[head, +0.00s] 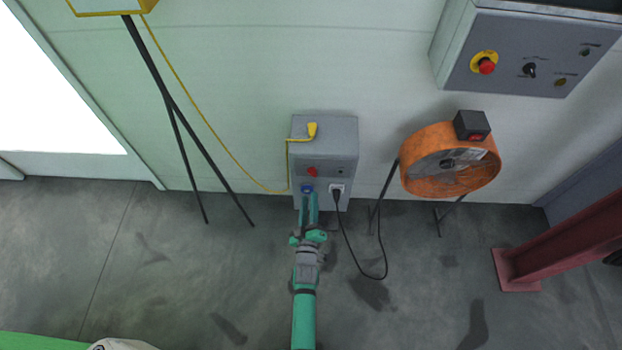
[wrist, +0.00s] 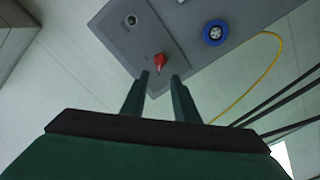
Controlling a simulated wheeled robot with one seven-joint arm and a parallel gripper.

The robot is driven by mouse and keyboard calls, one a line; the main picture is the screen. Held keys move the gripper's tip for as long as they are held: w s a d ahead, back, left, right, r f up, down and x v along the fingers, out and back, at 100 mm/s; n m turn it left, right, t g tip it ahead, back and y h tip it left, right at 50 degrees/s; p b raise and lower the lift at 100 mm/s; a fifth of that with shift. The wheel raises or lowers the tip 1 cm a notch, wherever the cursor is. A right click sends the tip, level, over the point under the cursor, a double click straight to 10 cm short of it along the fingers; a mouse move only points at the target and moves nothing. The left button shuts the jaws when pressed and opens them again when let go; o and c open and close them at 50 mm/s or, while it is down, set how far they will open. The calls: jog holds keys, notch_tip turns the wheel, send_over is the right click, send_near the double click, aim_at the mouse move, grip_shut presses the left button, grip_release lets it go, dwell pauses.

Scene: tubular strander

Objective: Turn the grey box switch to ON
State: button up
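The grey box (head: 340,135) stands low against the wall in the middle of the head view; its grey front (wrist: 185,18) fills the top of the wrist view. A small red switch (head: 311,171) sits on its front, and it shows in the wrist view (wrist: 159,62) as a red knob just beyond my fingertips. Its ON and OFF marks are too small to read. My gripper (head: 309,196) is open and empty, with its two fingers (wrist: 160,76) apart on either side of the line to the red switch. I see no contact with it.
A blue socket (head: 307,188) is below the switch, also in the wrist view (wrist: 214,33). A black-cabled plug (head: 336,191) sits to its right. A yellow plug (head: 312,130) and cable rest on the box. An orange fan (head: 421,150) stands right; tripod legs (head: 177,100) stand left.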

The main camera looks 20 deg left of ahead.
aim_at(312, 172)
jog(key=x, duration=0.9)
jog(key=shift+w, duration=0.25)
jog(key=shift+a, duration=0.15)
grip_shut()
